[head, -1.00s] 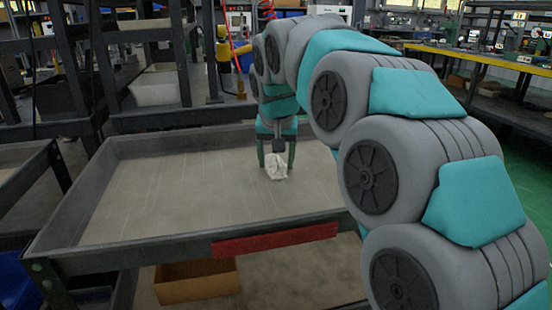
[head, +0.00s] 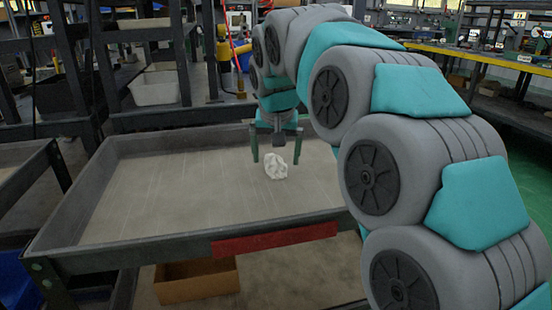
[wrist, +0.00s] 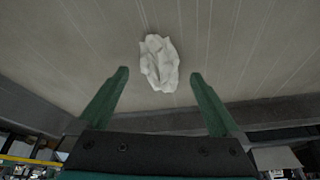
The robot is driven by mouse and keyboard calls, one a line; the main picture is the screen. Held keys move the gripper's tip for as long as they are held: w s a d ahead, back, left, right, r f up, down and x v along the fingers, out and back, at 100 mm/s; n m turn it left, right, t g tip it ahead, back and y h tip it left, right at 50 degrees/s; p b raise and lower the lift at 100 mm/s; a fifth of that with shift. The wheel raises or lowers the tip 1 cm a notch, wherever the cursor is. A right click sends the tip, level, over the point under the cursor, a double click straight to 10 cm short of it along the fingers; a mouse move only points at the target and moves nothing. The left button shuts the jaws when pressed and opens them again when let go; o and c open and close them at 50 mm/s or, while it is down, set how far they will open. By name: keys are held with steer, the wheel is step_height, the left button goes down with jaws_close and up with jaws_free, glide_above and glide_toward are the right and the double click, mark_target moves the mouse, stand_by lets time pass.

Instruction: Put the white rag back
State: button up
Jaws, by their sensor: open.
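The white rag (head: 276,167) is a crumpled lump lying on the floor of the grey tray cart (head: 165,205), right of its middle. It also shows in the wrist view (wrist: 159,63), just beyond the fingertips and between their lines. My gripper (head: 275,158) is above and behind the rag, with its green fingers spread wide. In the wrist view my gripper (wrist: 160,75) is open with nothing between the fingers. The rag looks free of both fingers.
The tray has raised dark rims and is otherwise bare, with free room left of the rag. A red strip (head: 275,241) is on its front edge. A cardboard box (head: 196,281) sits on the shelf below. Dark metal racks stand behind, and a yellow-edged bench (head: 480,59) at the right.

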steer(key=v, duration=1)
steer(key=shift+s+r, duration=0.25)
steer(key=shift+r, duration=0.05)
